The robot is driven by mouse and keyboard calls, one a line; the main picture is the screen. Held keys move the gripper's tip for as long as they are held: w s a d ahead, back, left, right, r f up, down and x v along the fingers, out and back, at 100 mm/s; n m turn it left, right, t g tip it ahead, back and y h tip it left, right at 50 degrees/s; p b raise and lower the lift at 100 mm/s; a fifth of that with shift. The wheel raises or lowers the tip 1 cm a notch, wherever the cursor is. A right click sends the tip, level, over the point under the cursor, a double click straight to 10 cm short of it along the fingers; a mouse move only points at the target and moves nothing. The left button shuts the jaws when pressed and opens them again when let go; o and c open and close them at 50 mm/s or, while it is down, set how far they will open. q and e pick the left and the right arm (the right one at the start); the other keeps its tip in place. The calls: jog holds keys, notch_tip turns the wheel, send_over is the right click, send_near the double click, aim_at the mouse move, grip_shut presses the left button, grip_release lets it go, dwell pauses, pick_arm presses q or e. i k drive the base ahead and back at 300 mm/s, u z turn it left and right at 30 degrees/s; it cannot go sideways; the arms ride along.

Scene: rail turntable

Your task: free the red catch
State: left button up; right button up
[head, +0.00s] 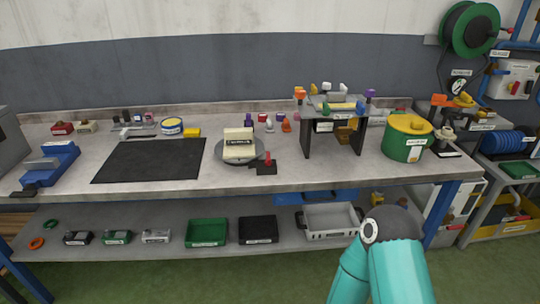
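A small red catch (268,158) stands upright on a dark base plate (265,169) near the front edge of the bench. It is just right of a round grey turntable (222,152), which carries a cream labelled block (238,144). The catch is too small to tell how it engages the turntable. My teal arm shows at the lower right, below the bench front, but its gripper is not visible. My other arm is out of view. No gripper is near the catch.
A black mat (150,160) lies left of the turntable. A dark stand (308,135) and a green drum with a yellow lid (405,140) are to the right. A blue vise (55,160) is at far left.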

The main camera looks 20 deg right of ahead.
aim_at(268, 162)
jog(key=i, duration=1)
